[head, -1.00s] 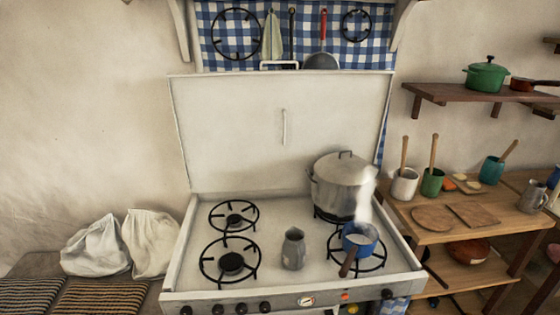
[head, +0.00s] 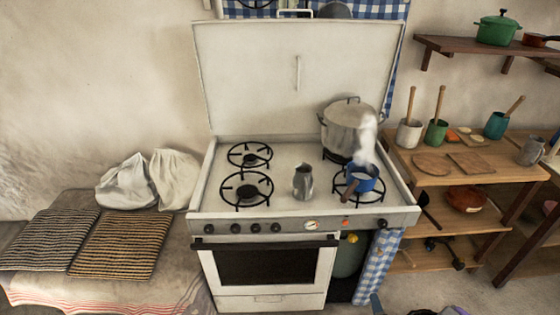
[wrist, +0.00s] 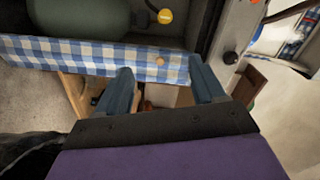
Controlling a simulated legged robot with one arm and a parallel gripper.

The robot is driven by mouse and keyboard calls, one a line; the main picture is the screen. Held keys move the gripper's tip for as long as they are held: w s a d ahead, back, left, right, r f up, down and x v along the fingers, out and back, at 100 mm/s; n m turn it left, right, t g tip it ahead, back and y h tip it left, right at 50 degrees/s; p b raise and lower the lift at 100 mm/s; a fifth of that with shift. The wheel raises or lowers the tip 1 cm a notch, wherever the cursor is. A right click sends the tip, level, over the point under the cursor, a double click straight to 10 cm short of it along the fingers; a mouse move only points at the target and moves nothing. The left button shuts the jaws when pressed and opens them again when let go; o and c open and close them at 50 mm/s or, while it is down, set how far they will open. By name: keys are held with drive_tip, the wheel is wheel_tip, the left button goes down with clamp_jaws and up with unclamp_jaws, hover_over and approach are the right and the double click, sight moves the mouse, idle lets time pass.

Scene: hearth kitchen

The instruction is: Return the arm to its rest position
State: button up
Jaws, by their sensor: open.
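My gripper (wrist: 163,75) shows in the wrist view with its two blue fingers spread apart and nothing between them. It is near the blue checked cloth (wrist: 100,52) that hangs at the stove's right side; I cannot tell whether they touch. In the head view only a blue tip and purple parts of my arm show at the bottom edge, right of centre. The rest of the arm is out of view there.
The stove (head: 265,228) has a steaming blue pan (head: 361,180), a large lidded pot (head: 347,132) and a grey jug (head: 302,184) on top. A wooden shelf unit (head: 425,176) stands to the right. A bench with striped cushions (head: 115,245) stands to the left.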

drive_tip(key=w+r+n+g, duration=0.6)
drive_tip(key=w+r, duration=0.5)
drive_tip(key=w, duration=0.1)
drive_tip(key=s+a+r+n+g+h, duration=0.1)
drive_tip(key=s+a+r+n+g, duration=0.1)
drive_tip(key=r, duration=0.5)
drive_tip(key=s+a+r+n+g, duration=0.1)
drive_tip(key=a+r+g, duration=0.1)
drive_tip(key=r, duration=0.5)
drive_tip(key=s+a+r+n+g+h, duration=0.15)
drive_tip(key=s+a+r, duration=0.25)
drive_tip(key=s+r, duration=0.4)
drive_tip(key=s+a+r+n+g, duration=0.1)
drive_tip(key=s+a+r+g, duration=0.2)
drive_tip(key=s+a+r, duration=0.5)
drive_tip(key=s+a+r+n+g, duration=0.1)
drive_tip(key=s+a+r+g, duration=0.1)
drive_tip(key=s, duration=1.1)
drive_tip(key=s+a+r+n+g+y, duration=0.1)
drive_tip(key=s+a+r+g, duration=0.1)
drive_tip(key=s, duration=1.1)
wheel_tip(320, 180, up, 2)
drive_tip(key=shift+a+r+g, duration=0.2)
drive_tip(key=shift+a+g, duration=0.15)
drive_tip(key=shift+a, duration=0.25)
drive_tip(key=shift+n+y, duration=0.25)
